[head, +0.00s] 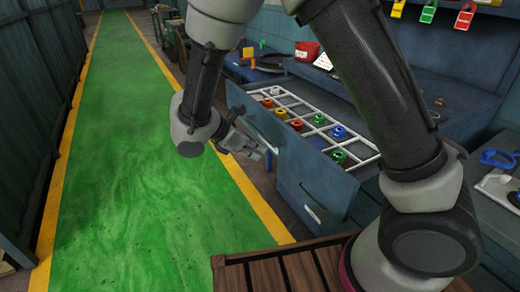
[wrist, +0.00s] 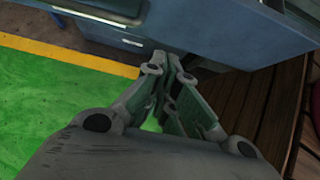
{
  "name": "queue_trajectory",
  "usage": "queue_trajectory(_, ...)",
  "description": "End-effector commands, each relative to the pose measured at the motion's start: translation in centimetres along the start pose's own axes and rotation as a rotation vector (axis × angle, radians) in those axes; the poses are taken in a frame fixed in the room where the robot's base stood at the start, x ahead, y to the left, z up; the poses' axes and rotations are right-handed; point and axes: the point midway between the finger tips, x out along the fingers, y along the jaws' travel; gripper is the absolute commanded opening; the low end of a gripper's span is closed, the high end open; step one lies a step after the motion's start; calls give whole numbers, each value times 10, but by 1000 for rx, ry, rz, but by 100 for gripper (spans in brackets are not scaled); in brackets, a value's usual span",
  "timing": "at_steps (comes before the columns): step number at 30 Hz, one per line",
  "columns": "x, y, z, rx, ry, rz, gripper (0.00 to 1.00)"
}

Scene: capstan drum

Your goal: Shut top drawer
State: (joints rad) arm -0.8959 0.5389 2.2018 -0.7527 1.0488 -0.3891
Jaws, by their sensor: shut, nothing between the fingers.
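The top drawer (head: 243,104) is blue and stands pulled out from the blue cabinet (head: 318,188). Its inside shows a white grid divider (head: 300,112) with several coloured pieces in the compartments. My gripper (head: 264,152) is shut and empty, low on the left, outer side of the drawer front. Whether its tips touch the front, I cannot tell. In the wrist view the shut fingers (wrist: 170,60) point towards blue panels, with a large blue panel (wrist: 240,30) at the upper right. My arm hides part of the cabinet and the drawer's right end.
A green walkway (head: 115,150) with yellow edge lines lies clear on the left. A brown slatted wooden surface (head: 285,272) stands in front, below my arm. Coloured padlock-shaped tags (head: 465,15) hang at the upper right, above the blue workbench (head: 455,90).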

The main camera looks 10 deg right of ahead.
Motion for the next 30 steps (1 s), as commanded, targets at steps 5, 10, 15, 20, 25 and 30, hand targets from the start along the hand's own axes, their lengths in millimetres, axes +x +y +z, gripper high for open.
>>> queue_trajectory(5, 40, -1, 1, 2, -2, -6, 0)
queue_trajectory(10, 75, -2, 1, 3, -1, -6, 0)
queue_trajectory(15, 93, -1, 18, 6, 1, -4, 0)
queue_trajectory(20, 101, -1, 27, 5, 2, -3, 0)
queue_trajectory(25, 103, -1, 29, 4, 2, -1, 0)
queue_trajectory(30, 103, -1, 28, 4, 2, -1, 0)
